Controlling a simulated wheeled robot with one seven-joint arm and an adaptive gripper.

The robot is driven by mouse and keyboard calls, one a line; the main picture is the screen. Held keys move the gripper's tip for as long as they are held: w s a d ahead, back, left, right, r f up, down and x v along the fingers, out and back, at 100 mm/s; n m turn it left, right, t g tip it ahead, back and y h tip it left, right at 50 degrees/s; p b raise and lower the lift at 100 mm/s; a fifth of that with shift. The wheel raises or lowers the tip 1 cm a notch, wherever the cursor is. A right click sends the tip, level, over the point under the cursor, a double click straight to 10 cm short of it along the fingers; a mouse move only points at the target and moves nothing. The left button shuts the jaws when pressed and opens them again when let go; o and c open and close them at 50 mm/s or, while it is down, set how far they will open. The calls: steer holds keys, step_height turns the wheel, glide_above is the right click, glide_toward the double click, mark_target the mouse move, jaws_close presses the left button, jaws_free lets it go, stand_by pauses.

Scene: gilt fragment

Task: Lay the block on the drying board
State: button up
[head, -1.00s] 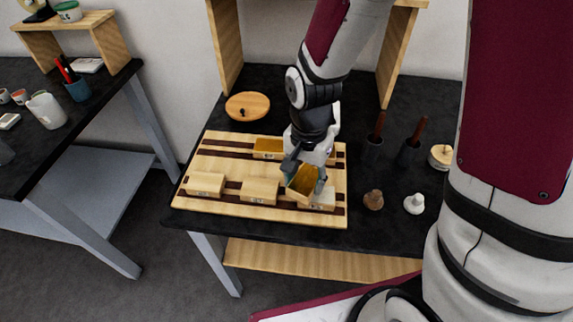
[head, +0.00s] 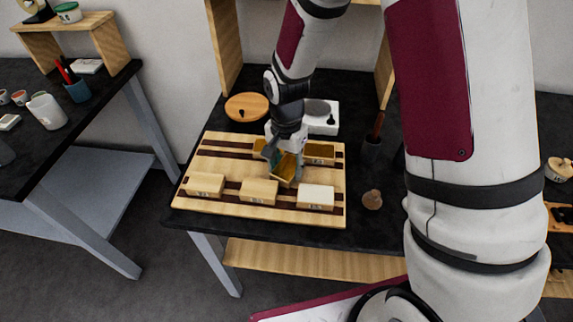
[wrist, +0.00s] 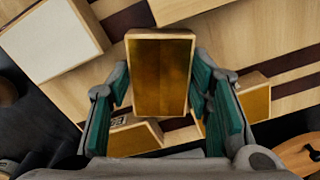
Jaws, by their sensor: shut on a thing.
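My gripper (head: 284,165) is shut on a block with a gold-brown face (head: 287,168), held tilted between the front and back rows of the drying board (head: 228,164). In the wrist view the held block (wrist: 160,75) sits between the green finger pads, gold face toward the camera. Whether it touches the board cannot be told. The board is pale wood with dark strips. Two plain wood blocks (head: 205,185) (head: 259,191) and a white-topped block (head: 316,196) stand on its front strip. A gold-faced block (head: 320,152) is at the back right; another (head: 259,146) is partly hidden behind my gripper.
A round wooden lid-like piece (head: 247,106) and a white device with a grey disc (head: 322,115) stand behind the board. A dark cup with a brown handle (head: 373,143) and a brown knob (head: 372,199) stand to its right. My arm covers the table's right side.

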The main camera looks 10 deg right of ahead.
mark_target(287, 169)
steer(key=shift+f, duration=0.15)
steer(key=o, duration=1.1)
steer(key=shift+o, duration=0.2)
step_height(287, 169, up, 13)
steer(key=s+d+r+n+t, duration=0.2)
steer(key=s+d+r+n, duration=0.2)
steer(key=s+r, duration=0.3)
steer(key=s+d+r+n+t, duration=0.2)
steer(key=s+d+r+n, duration=0.2)
steer(key=s, duration=0.9)
steer(key=shift+s+d+r+t, duration=0.3)
steer(key=shift+r+t, duration=0.1)
steer(key=shift+r, duration=1.45)
